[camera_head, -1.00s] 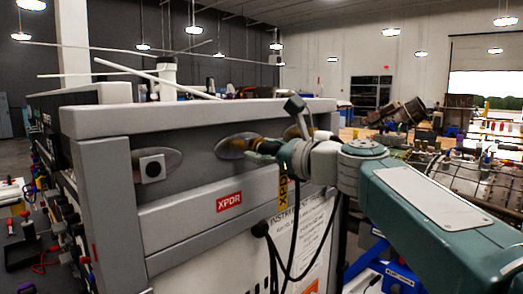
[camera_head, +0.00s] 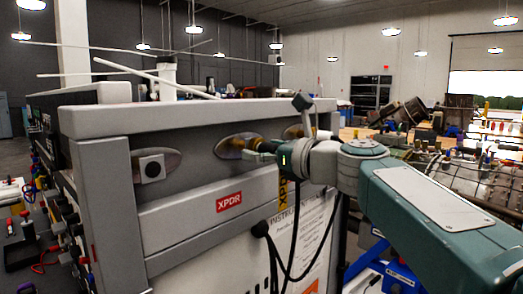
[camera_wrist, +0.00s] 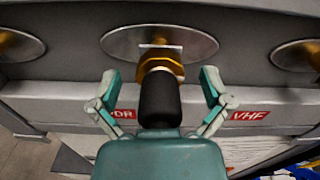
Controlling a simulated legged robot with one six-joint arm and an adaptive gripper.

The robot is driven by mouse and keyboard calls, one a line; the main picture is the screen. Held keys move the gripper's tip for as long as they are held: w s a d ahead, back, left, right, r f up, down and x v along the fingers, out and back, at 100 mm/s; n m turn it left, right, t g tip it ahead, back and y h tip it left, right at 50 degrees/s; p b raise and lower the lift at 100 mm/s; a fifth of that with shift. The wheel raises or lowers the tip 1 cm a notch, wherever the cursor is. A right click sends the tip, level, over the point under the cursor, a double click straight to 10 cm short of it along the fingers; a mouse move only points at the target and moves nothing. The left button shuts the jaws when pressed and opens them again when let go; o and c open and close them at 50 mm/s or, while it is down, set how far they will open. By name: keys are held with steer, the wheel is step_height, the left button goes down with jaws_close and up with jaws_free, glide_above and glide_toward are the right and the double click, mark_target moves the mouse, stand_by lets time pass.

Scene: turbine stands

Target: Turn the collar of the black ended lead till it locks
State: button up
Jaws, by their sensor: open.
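The black ended lead (camera_wrist: 160,100) shows in the wrist view as a black cylinder between my fingers. Its brass collar (camera_wrist: 160,66) meets an oval metal plate (camera_wrist: 120,42) on the grey panel. In the head view the collar (camera_head: 252,146) shows at the oval plate (camera_head: 228,145) above the red XPDR label. My gripper (camera_wrist: 160,88) is open, with one finger on each side of the lead and a visible gap on both sides. In the head view my gripper (camera_head: 268,151) is close in front of the panel, and hides most of the lead.
More oval plates with fittings sit left (camera_wrist: 15,45) and right (camera_wrist: 298,54) in the wrist view. Red XPDR (camera_head: 229,202) and VHF (camera_wrist: 251,116) labels lie below. Black cables (camera_head: 284,265) hang under my gripper. A cluttered bench stands at the left.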

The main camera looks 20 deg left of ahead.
steer(key=shift+f, duration=0.1)
steer(key=shift+v, duration=2.45)
